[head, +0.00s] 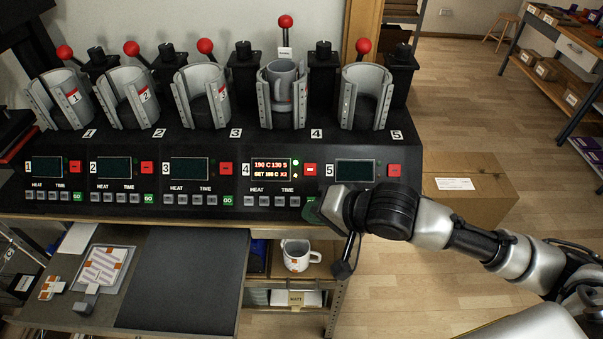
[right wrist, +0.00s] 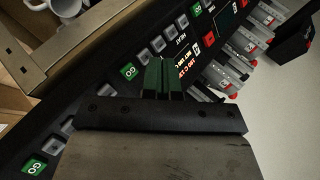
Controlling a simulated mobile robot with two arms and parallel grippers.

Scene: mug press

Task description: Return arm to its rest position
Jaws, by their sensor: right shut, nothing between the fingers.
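My right arm comes in from the right in the head view, and its gripper (head: 314,209) is at the front of the mug press (head: 215,148), beside station 4's lower buttons. The gripper hides station 4's GO area and the lower part of station 5. In the right wrist view the green fingers (right wrist: 166,79) are shut with nothing between them, over the press's button panel. I cannot tell if they touch a button. A grey mug (head: 283,82) sits in press 4. Station 4's display (head: 271,169) is lit with red-and-white text; the others are dark. My left gripper is not in view.
A white mug (head: 296,255) with orange marks stands on the shelf below. A dark mat (head: 183,278) and a tray (head: 103,268) lie at the lower left. A cardboard box (head: 470,190) is behind my right arm. The wooden floor is open farther right.

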